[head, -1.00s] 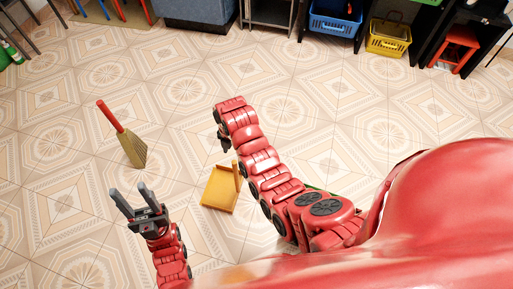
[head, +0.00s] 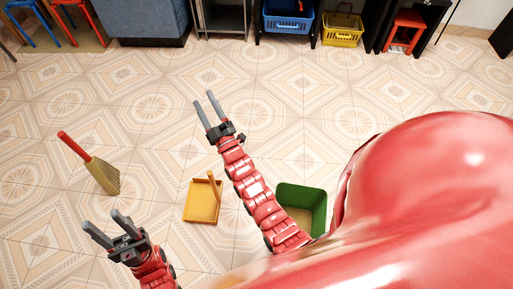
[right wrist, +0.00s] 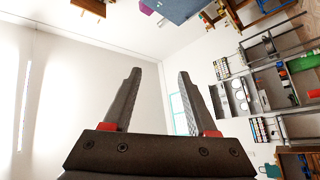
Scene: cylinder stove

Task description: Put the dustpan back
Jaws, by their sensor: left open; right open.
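The yellow dustpan (head: 201,208) lies on the tiled floor, its handle (head: 214,186) sticking up at its right side. My right gripper (head: 208,107) is open and empty, beyond the dustpan in the head view, with my right forearm passing just right of the dustpan. It also shows open in the right wrist view (right wrist: 158,100), with only walls and far furniture between and beyond its fingers. My left gripper (head: 108,228) is open and empty, left of and nearer than the dustpan.
A broom with a red handle (head: 91,163) is on the floor at left. A green bin (head: 311,205) stands right of my right forearm. Blue (head: 290,18) and yellow baskets (head: 343,31) and a red stool (head: 404,31) line the far side. The middle floor is clear.

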